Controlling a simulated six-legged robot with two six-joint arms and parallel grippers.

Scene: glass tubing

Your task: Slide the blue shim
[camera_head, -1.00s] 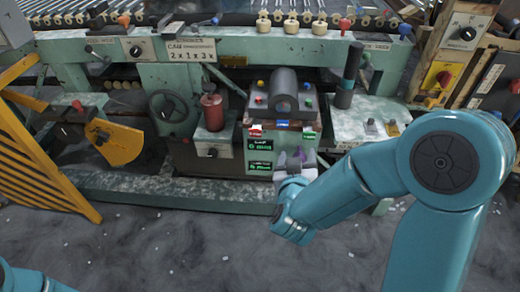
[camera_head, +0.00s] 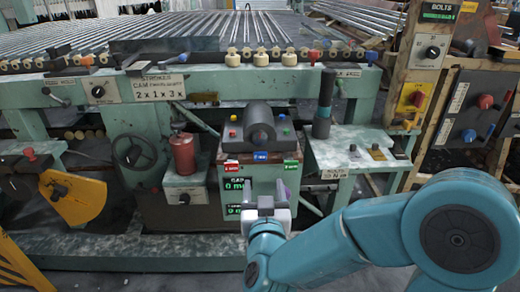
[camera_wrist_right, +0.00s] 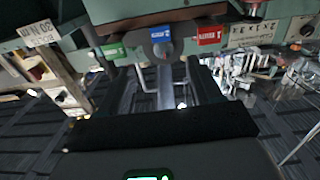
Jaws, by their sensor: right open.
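The blue shim shows as a small blue tab (camera_head: 261,156) at the front edge of the machine's centre block, below a dark grey cylinder. It sits between a red tab (camera_head: 232,164) and a green tab (camera_head: 291,164). In the right wrist view the blue tab (camera_wrist_right: 162,41) is ahead, with the green tab (camera_wrist_right: 115,50) to its left and the red tab (camera_wrist_right: 208,36) to its right. My right gripper (camera_head: 266,203) is below and in front of the tabs, apart from them. Its two dark fingers (camera_wrist_right: 160,82) are spread and empty. My left gripper is out of view.
The dark grey cylinder (camera_head: 259,122) lies on the block among coloured knobs. A red canister (camera_head: 183,154) and a handwheel (camera_head: 134,151) are to the left. A dark upright post (camera_head: 324,103) is on the right shelf. A green rail (camera_head: 130,258) runs low in front.

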